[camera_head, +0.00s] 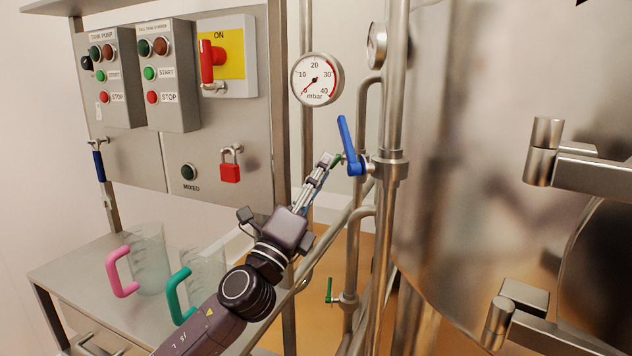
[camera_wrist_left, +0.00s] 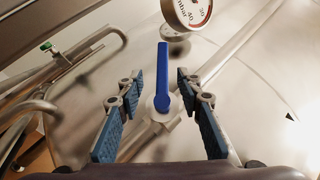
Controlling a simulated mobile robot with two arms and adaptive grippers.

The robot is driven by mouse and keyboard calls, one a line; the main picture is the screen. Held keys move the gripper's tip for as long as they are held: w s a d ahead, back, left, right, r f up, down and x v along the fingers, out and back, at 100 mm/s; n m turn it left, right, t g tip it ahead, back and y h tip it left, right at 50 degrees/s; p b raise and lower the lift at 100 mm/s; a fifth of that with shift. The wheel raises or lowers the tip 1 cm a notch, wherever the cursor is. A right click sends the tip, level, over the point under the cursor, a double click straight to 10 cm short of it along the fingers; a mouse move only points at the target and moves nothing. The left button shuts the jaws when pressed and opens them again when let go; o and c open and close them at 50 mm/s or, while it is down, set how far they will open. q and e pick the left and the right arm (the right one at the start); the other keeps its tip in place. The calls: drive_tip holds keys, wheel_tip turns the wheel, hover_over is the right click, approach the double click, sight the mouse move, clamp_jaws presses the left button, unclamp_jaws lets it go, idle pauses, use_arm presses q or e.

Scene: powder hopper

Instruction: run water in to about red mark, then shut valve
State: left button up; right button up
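The blue valve lever (camera_head: 349,146) sits on the pipe beside the tank and points up, leaning slightly left. My left gripper (camera_head: 328,161) is just left of it. In the left wrist view the blue lever (camera_wrist_left: 163,80) shows between the two spread fingers of my left gripper (camera_wrist_left: 160,88), with a gap on each side. The fingers are open and hold nothing. A round mbar gauge (camera_head: 316,79) with a red band on its scale is above; its needle points low left. I see no separate red level mark or water. My right gripper is not in view.
The steel tank (camera_head: 450,180) fills the right side. A control panel (camera_head: 220,135) with buttons, a red switch and a red padlock (camera_head: 230,168) is at left. Pink-handled (camera_head: 121,272) and green-handled (camera_head: 178,297) jugs stand on a steel table. A green valve handle (camera_head: 329,291) is lower down.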

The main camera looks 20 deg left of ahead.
use_arm(q)
drive_tip(key=shift+v, duration=1.1)
